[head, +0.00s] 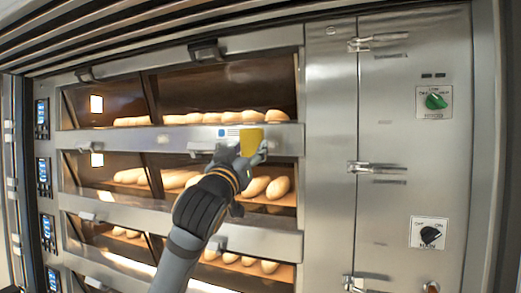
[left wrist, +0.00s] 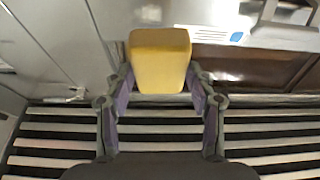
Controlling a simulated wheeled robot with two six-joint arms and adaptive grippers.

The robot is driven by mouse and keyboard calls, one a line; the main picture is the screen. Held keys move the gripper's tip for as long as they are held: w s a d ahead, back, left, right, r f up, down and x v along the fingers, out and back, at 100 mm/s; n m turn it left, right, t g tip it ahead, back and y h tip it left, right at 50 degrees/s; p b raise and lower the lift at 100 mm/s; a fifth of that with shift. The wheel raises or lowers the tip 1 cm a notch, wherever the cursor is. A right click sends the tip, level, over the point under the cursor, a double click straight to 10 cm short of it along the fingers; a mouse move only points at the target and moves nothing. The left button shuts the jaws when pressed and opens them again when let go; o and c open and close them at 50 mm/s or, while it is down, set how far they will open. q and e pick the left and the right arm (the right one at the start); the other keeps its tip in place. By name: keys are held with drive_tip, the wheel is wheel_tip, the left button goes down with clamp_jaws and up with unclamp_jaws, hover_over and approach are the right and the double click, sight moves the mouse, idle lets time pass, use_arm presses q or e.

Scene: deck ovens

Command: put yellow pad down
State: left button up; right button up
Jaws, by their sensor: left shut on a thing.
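The yellow pad (head: 251,140) is a small block held in my left gripper (head: 250,152), in front of the steel bar between the top and middle oven decks. In the left wrist view, the pad (left wrist: 160,60) sits between the two fingers of the left gripper (left wrist: 160,85), which are shut on its sides. I cannot tell whether the pad touches the steel behind it. My right gripper is in neither view.
Several bread loaves (head: 245,117) lie in the lit oven decks behind the arm. A tall steel panel (head: 330,200) with latches stands to the right, with a green knob (head: 436,101) and a black knob (head: 431,235). Small displays (head: 42,118) line the left side.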

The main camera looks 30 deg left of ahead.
use_arm(q)
drive_tip(key=w+a+p, duration=0.2)
drive_tip(key=w+p, duration=0.2)
drive_tip(key=w, duration=0.4)
drive_tip(key=shift+w+p, duration=0.3)
drive_tip(key=shift+p, duration=0.05)
drive_tip(key=shift+s, duration=0.1)
